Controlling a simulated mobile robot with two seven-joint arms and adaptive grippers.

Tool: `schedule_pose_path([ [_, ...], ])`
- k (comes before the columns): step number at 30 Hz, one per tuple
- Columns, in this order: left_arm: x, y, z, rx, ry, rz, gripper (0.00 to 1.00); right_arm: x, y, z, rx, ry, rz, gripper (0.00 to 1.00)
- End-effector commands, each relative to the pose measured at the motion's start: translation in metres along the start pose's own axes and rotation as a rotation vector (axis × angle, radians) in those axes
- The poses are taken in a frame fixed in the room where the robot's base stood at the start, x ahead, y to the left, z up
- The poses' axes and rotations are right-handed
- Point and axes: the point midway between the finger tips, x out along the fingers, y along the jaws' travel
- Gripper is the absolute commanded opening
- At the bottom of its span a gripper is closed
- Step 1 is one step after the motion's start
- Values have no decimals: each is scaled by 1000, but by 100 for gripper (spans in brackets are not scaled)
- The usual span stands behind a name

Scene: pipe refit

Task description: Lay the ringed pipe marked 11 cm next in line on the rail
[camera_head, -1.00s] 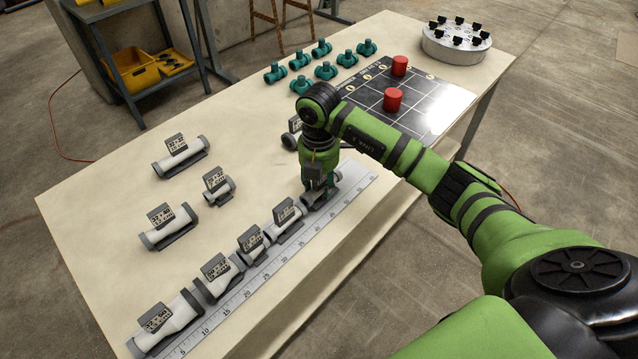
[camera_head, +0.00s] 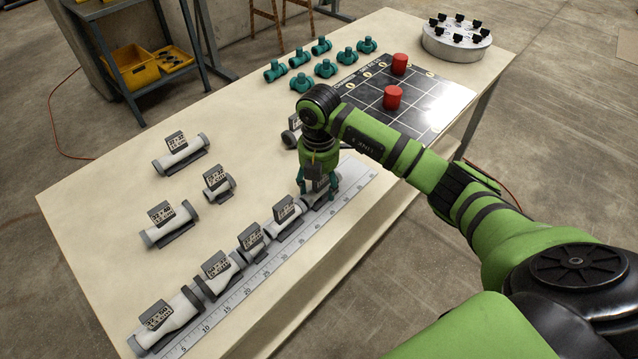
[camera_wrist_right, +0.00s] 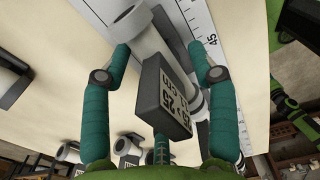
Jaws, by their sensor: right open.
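My right gripper (camera_head: 318,190) is open at the far end of the pipe row. Its fingers straddle a grey pipe (camera_head: 322,201) that lies on the ruler-marked rail (camera_head: 354,190), following the other pipes in line. In the right wrist view, the open fingers (camera_wrist_right: 159,50) stand on either side of this pipe (camera_wrist_right: 140,30) and its dark tag (camera_wrist_right: 160,98). The tag reads 25>25 with a cm line below; I cannot read the length. The rail's scale (camera_wrist_right: 202,22) shows 45 near it. My left gripper is not in view.
Several tagged pipes lie along the rail, the nearest a large one (camera_head: 170,325). Loose tagged pipes (camera_head: 180,158) lie left of it, another (camera_head: 290,139) behind my gripper. Green fittings (camera_head: 275,72), a black grid board with red cylinders (camera_head: 392,98) and a round silver stand (camera_head: 455,45) are farther back.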

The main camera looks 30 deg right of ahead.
Motion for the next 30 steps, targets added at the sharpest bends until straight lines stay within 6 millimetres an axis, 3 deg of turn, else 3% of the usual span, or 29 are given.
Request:
schedule_pose_path([
  [10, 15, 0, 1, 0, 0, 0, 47, -69, 1, 1, -1, -3, 7, 59],
  [16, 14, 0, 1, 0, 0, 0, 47, -105, 1, 1, 0, -4, 4, 59],
  [21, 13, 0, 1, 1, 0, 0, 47, -116, 0, 0, 0, -1, 1, 59],
  [30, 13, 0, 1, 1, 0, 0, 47, -117, 0, 0, 0, 0, 1, 59],
])
